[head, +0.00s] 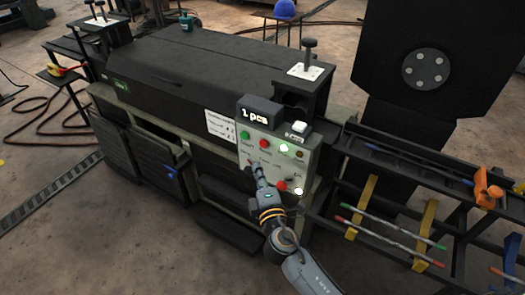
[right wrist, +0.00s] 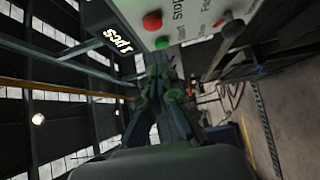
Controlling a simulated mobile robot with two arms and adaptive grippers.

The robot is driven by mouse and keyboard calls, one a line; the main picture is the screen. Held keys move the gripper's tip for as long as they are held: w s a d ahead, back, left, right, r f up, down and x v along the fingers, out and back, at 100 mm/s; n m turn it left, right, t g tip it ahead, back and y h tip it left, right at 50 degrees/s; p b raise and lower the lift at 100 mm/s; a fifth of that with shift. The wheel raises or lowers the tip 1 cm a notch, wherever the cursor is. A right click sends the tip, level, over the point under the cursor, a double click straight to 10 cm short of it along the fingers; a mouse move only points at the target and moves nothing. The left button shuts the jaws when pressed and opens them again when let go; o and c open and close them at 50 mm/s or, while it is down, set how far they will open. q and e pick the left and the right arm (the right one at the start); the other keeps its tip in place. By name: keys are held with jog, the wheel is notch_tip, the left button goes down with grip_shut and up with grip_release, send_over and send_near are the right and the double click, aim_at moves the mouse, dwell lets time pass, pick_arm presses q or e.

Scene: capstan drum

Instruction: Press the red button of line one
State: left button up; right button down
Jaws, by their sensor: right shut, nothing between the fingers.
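The grey control panel (head: 268,161) stands on the front of the dark machine. Its upper row has a green button (head: 244,135), a red button (head: 264,143) and a lit green light (head: 284,148). A larger red knob (head: 281,185) sits lower down. My right gripper (head: 257,172) is shut and empty at the panel's lower left, below the upper red button; I cannot tell if it touches the panel. In the right wrist view, a red button (right wrist: 152,21) and a green button (right wrist: 162,43) show beyond the shut fingers. My left gripper is out of view.
A dark rack (head: 400,185) with rods stands to the right. Floor is free in front of the machine.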

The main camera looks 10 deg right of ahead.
aim_at(260, 144)
jog(key=w+d, duration=0.1)
jog(key=w, duration=0.1)
jog(key=w+d, duration=0.1)
jog(key=w, duration=0.1)
jog(key=w+d, duration=0.1)
jog(key=w, duration=0.1)
jog(key=shift+w+p, duration=0.3)
jog(key=shift+p, duration=0.05)
jog(key=shift+w, duration=0.1)
